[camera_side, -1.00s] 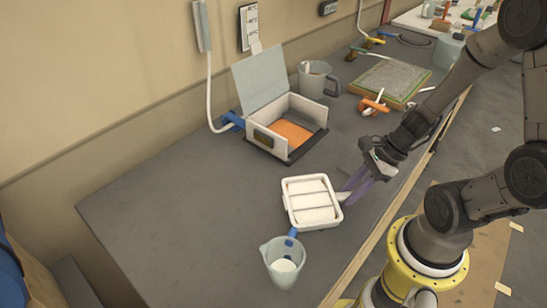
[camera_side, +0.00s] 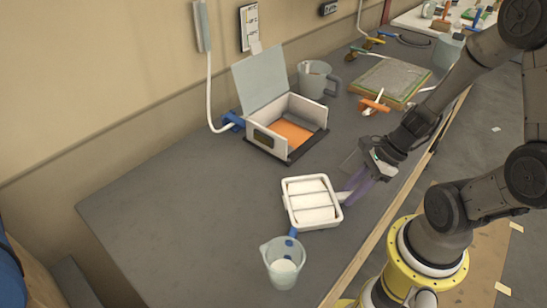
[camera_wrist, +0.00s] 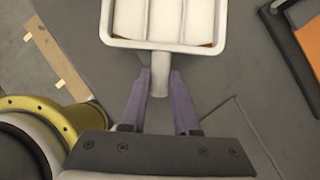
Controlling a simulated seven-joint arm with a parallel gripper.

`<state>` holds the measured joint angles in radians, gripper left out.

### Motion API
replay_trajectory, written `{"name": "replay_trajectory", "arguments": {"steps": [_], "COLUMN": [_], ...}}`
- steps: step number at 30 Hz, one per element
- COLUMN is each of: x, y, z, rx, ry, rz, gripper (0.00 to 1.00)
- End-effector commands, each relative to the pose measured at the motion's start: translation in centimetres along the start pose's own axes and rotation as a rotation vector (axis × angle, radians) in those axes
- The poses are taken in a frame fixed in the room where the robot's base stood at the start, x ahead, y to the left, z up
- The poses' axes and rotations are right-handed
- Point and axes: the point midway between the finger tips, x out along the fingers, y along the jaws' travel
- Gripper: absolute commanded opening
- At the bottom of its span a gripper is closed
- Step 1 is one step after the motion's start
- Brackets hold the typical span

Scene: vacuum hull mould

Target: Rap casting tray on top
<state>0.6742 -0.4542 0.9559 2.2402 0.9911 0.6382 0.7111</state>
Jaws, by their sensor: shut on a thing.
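The white casting tray (camera_side: 312,202), with parallel bars or divisions across its white top, sits on the grey bench near its front edge. In the wrist view the tray (camera_wrist: 107,25) is at the top, with its short handle (camera_wrist: 159,60) pointing toward me. My gripper (camera_wrist: 160,73) has its purple fingers on either side of this handle and is shut on it. In the side view my gripper (camera_side: 351,188) reaches in from the right, low over the bench. The tray looks level and on or very close to the bench.
A clear jug (camera_side: 284,265) with white contents stands just in front of the tray. Behind are an open-lidded box (camera_side: 262,142) with an orange floor, a grey jug (camera_side: 314,82) and a framed panel (camera_side: 392,78) with an orange clamp. The bench left of the tray is clear.

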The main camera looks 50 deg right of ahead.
Motion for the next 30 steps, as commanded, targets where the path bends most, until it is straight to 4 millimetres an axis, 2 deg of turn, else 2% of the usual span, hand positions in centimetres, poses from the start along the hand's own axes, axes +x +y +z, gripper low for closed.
{"name": "replay_trajectory", "arguments": {"steps": [8,30], "x": [-0.1,-3.0], "y": [0.0,0.0], "z": [0.1,1.8], "rx": [-0.001,0.0], "ry": [0.0,0.0], "rz": [0.0,0.001], "gripper": [0.0,0.0]}}
